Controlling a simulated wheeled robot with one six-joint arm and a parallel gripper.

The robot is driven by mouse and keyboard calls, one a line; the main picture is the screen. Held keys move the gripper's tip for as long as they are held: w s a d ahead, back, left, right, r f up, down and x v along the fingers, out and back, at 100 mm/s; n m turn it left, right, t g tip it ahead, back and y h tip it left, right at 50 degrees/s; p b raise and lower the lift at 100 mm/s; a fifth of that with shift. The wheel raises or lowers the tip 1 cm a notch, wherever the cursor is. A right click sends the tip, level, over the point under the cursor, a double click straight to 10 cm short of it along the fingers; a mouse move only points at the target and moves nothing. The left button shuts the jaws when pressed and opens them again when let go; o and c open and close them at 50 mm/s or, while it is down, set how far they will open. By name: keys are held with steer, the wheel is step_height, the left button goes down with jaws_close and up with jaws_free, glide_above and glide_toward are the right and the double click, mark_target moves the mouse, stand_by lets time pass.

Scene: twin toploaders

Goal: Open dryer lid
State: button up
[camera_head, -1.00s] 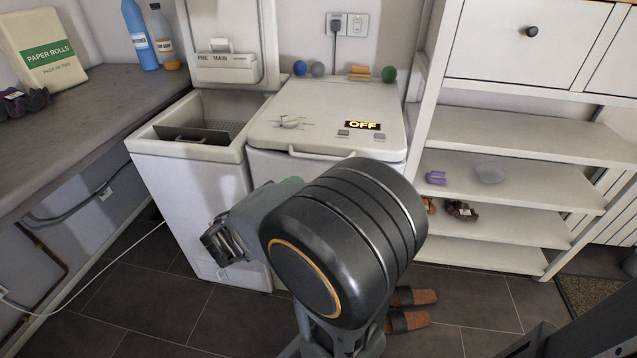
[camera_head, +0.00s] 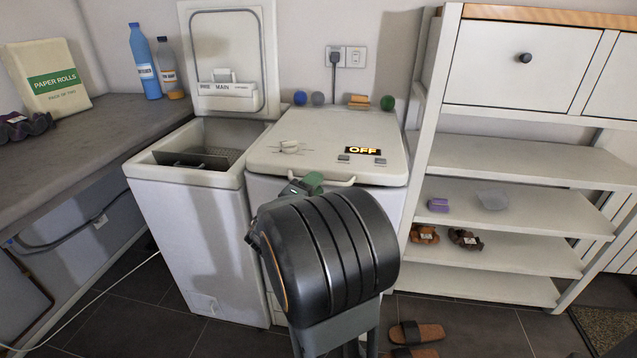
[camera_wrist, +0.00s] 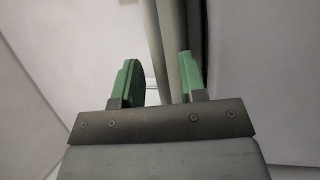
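The dryer (camera_head: 322,205) is the right-hand white toploader. Its lid (camera_head: 330,140) is shut, with a dial, two small buttons and an "OFF" display on top. A handle (camera_head: 340,182) runs along the lid's front edge, its left part partly hidden. My gripper (camera_head: 313,181) is at the dryer's front near the left part of the handle, mostly hidden behind my arm. In the wrist view my gripper (camera_wrist: 160,80) has its two green fingers apart. A pale bar-like strip passes between or behind them; I cannot tell which, nor whether they touch it.
The left toploader (camera_head: 195,235) stands beside the dryer with its lid (camera_head: 229,55) raised. Several small balls (camera_head: 388,103) and a brown item (camera_head: 359,101) lie behind the dryer lid. A shelf unit (camera_head: 520,147) stands on the right, a counter (camera_head: 85,130) on the left. Sandals (camera_head: 417,333) lie on the floor.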

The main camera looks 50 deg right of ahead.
steer(key=shift+x, duration=0.9)
steer(key=shift+c, duration=0.2)
jaws_close()
